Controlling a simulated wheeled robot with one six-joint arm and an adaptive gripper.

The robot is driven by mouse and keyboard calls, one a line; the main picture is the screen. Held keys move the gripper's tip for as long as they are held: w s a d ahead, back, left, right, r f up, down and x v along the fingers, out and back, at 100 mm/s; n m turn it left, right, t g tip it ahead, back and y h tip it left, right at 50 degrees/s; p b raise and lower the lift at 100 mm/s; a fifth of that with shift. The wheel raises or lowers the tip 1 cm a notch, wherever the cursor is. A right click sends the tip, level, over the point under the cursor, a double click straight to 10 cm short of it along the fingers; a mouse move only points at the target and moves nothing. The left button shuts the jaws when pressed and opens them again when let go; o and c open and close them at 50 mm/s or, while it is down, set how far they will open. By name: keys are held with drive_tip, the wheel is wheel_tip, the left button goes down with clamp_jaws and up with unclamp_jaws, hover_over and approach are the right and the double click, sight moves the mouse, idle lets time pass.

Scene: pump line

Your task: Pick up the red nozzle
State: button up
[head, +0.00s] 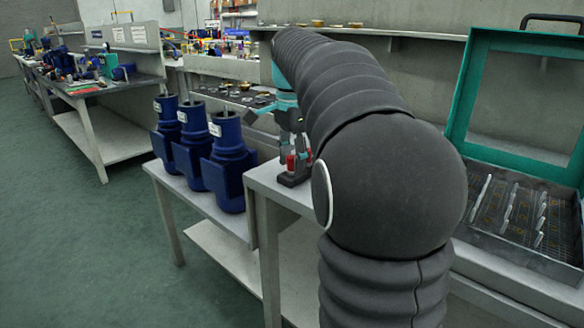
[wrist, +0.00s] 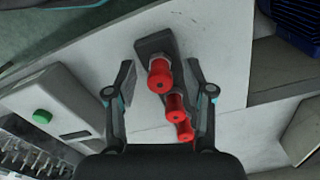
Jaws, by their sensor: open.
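Several red nozzles (wrist: 160,76) stand in a row on a dark grey holder (wrist: 154,43) in the wrist view. The nozzle closest to the fingertips is the largest in view, and the others run down toward the palm. My gripper (wrist: 160,68) is open, with one finger on each side of the row. I see no finger clearly touching a nozzle. In the head view, my gripper (head: 296,148) points down over the holder (head: 292,181) at the table corner, and a bit of red nozzle (head: 291,163) shows there. My arm hides much of that area.
Dark blue pump bodies (head: 228,165) stand on a lower bench left of the holder. An open teal case (head: 465,90) with metal parts lies at the right. A box with a green button (wrist: 42,116) is left of my gripper in the wrist view.

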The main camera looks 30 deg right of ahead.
drive_tip(key=shift+f, duration=0.2)
clamp_jaws()
drive_tip(key=shift+r, duration=0.15)
